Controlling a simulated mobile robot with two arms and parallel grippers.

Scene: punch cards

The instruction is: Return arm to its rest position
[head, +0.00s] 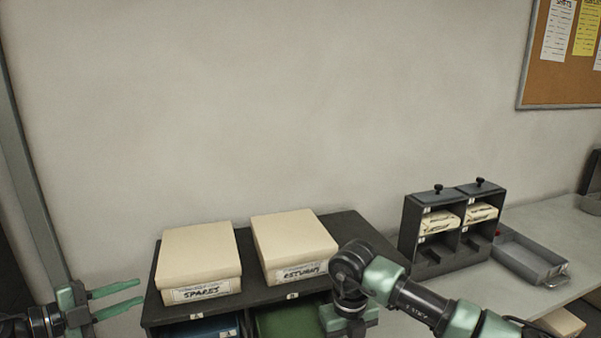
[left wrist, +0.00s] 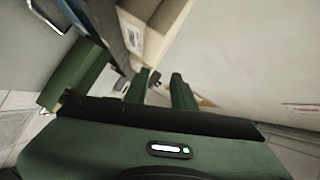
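My left gripper (head: 140,292) is at the lower left of the head view, beside the left end of the dark shelf unit. Its two green fingers are apart, with nothing between them. In the left wrist view the fingers of the left gripper (left wrist: 160,84) also stand apart with a gap. My right arm (head: 415,300) comes in from the lower right and reaches across in front of the shelf unit. The body of my right gripper (head: 348,318) points down at the bottom edge; its fingers are out of the picture.
A dark shelf unit (head: 345,228) bears a "SPARES" box (head: 200,262) and a "RETURNS" box (head: 293,247), with a blue bin (head: 208,328) and a green bin (head: 285,322) below. A card rack (head: 408,225) and a grey tray (head: 530,258) stand on the right table (head: 565,220).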

